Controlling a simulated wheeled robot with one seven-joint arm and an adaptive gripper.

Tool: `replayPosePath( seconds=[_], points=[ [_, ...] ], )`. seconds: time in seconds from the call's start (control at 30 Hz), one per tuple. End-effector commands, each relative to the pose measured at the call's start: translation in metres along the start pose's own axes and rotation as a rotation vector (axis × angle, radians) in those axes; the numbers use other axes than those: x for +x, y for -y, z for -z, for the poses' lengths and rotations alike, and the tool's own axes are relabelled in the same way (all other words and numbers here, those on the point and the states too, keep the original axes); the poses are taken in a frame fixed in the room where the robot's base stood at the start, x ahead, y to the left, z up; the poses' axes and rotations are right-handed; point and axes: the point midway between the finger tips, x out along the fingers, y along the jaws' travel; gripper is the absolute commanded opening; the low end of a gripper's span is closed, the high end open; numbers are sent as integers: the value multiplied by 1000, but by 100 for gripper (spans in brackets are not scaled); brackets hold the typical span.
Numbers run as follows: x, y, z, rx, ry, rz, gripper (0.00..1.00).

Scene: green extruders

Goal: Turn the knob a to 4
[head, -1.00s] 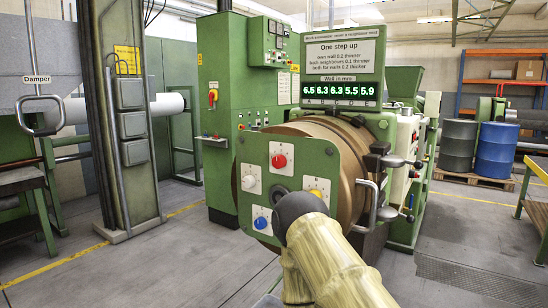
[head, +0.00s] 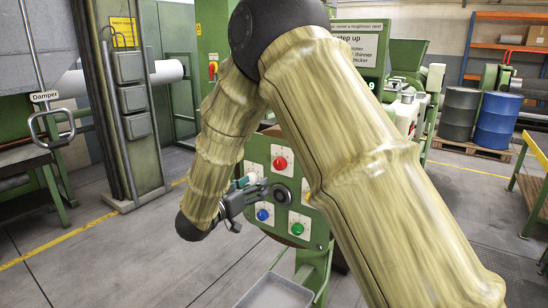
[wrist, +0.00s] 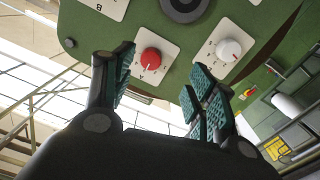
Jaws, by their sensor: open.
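The green panel (head: 318,222) carries several coloured knobs on white plates. The red knob (head: 281,163) is at the top; it also shows in the wrist view (wrist: 151,60). The white knob (wrist: 228,49) is beside it in the wrist view. The blue knob (head: 263,214) and green knob (head: 297,228) are lower. One wrist-view plate (wrist: 103,6) reads B; the other letters and scale marks are too small to read surely. My gripper (head: 252,188) is open and empty at the panel's left side, and the red knob appears between its fingers (wrist: 155,75) in the wrist view.
My arm covers much of the machine and its display in the head view. A Damper lever (head: 45,127) is at left. Blue (head: 497,120) and grey (head: 458,115) drums stand on a pallet behind right. A grey tray (head: 274,292) lies below the panel. Floor at left is clear.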

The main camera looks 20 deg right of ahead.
Motion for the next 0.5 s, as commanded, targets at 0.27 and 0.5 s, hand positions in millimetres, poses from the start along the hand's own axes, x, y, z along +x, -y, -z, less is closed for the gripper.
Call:
replayPosePath(
  seconds=[0.27,0.5],
  points=[
    [2,-6,32,15,-7,-52,57],
    [37,-8,34,16,-5,-52,57]
  ],
)
